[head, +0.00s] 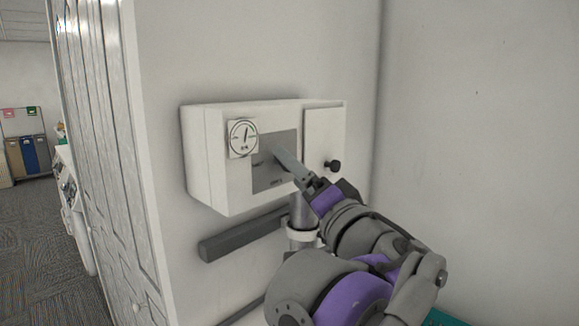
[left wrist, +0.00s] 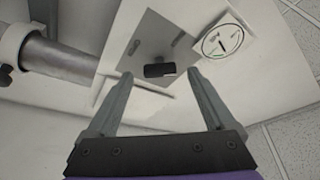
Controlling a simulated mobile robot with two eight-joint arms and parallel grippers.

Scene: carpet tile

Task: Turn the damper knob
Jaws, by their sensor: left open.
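The dark damper knob (left wrist: 160,70) sits on a grey plate (left wrist: 185,48) in the left wrist view. In the head view the grey plate (head: 262,178) is on the front of a white wall box (head: 228,180), and my gripper hides the knob. My left gripper (head: 277,152) reaches up to the plate from the lower right. In the left wrist view the left gripper (left wrist: 160,75) is open, with the knob appearing between its fingertips. I cannot tell whether the fingers touch it. My right gripper is not in view.
A round dial gauge (head: 243,138) is left of the plate. A small door (head: 318,130) with a round black knob (head: 332,165) is at its right. A pipe (head: 302,212) and a dark rail (head: 240,235) are below the box. The wall at right is bare.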

